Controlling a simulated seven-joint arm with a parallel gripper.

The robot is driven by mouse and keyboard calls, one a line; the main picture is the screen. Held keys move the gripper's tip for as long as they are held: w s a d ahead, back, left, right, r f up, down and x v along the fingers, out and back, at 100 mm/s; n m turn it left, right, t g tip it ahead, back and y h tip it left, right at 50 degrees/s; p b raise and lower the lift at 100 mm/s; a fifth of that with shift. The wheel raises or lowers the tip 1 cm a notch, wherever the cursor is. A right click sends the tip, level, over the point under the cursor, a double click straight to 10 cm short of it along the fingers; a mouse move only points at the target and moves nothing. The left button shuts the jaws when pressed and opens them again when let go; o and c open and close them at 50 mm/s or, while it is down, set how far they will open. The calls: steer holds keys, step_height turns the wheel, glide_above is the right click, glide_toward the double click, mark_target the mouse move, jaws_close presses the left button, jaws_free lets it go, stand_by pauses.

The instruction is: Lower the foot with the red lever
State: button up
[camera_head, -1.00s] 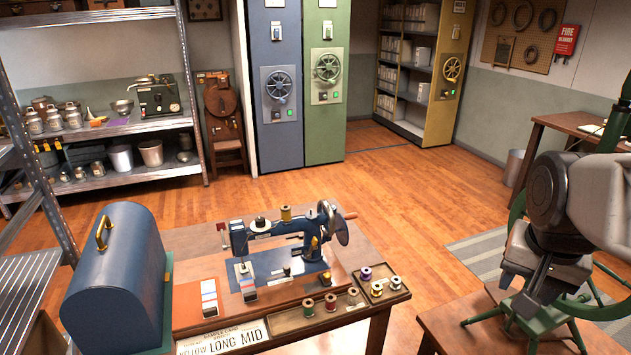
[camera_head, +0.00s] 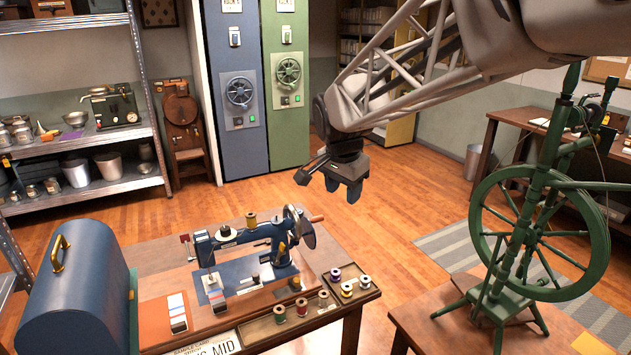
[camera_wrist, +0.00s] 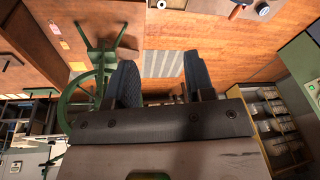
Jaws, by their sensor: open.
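A blue hand-crank sewing machine (camera_head: 252,246) stands on the wooden table, with its needle end on the left and its handwheel (camera_head: 299,228) on the right. A small red part (camera_head: 187,241), seemingly the lever, sticks out at the left behind the needle end. The presser foot is too small for me to tell whether it is raised. My gripper (camera_head: 343,190) is above and to the right of the machine, pointing down, apart from it. Its two fingers are spread with nothing between them in the wrist view (camera_wrist: 160,85).
A blue domed case (camera_head: 75,290) with a brass handle stands left of the machine. Thread spools (camera_head: 346,290) sit in a tray at the table's front right. A green spinning wheel (camera_head: 540,235) stands at the right. Air above the machine is clear.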

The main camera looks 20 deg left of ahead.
steer(key=w+a+f+m, duration=0.1)
steer(key=w+a+f, duration=0.15)
steer(key=a, duration=1.05)
steer(key=m, duration=0.3)
glide_toward(183, 240)
steer(key=shift+s+r, duration=0.15)
steer(key=shift+r, duration=0.3)
steer(key=shift+f, duration=0.2)
steer(key=shift+x, duration=3.9)
steer(key=shift+w+a+f, duration=0.1)
steer(key=shift+w+f, duration=0.15)
steer(key=shift+f, duration=0.05)
steer(key=shift+s+r, duration=0.1)
steer(key=shift+s, duration=0.05)
